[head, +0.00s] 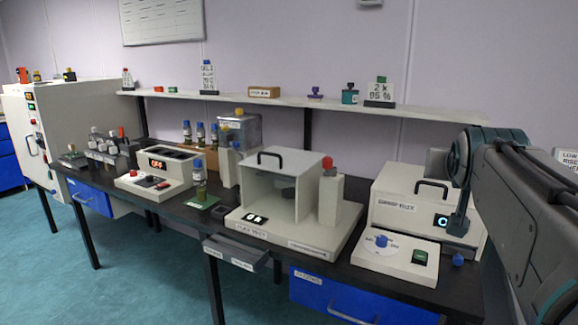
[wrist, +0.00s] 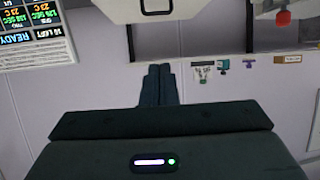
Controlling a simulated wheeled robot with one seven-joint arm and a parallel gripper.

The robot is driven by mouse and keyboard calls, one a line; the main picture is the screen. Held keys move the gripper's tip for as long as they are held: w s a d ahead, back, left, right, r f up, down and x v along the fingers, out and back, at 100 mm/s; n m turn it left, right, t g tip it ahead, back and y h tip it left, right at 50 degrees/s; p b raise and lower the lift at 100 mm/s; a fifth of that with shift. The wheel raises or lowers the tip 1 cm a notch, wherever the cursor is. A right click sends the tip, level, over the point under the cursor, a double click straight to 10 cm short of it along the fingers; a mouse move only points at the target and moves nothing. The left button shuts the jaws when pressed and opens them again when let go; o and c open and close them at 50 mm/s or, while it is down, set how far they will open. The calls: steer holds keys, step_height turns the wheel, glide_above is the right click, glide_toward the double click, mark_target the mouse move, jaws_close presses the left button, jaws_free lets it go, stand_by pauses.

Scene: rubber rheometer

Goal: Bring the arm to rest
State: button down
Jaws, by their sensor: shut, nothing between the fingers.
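My arm (head: 530,205) reaches in from the right side of the head view. Its far part bends down in front of the white instrument (head: 400,208) at the right end of the bench. My gripper (wrist: 157,84) shows in the wrist view with its two dark fingers together and nothing between them. The fingers are seen against the pale wall and touch nothing that I can see. In the head view I cannot make out the fingertips clearly.
The black bench (head: 285,262) carries several instruments, including a white chamber with a red knob (head: 328,162). A shelf (head: 300,99) with small items runs along the wall. A blue knob (head: 458,259) is close below my arm. A lit display (wrist: 32,20) shows upside down in the wrist view.

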steer(key=s+a+f+n+g+y+p, duration=0.2)
steer(key=s+a+f+g+p, duration=0.2)
steer(key=s, duration=0.5)
steer(key=s+a+f+n+g+y+p, duration=0.2)
steer(key=s+a+f+g+p, duration=0.3)
steer(key=s+a+f+p, duration=0.3)
steer(key=a+f+y+p, duration=0.1)
steer(key=a, duration=0.1)
steer(key=shift+s+a+p, duration=0.3)
steer(key=shift+s+p, duration=0.1)
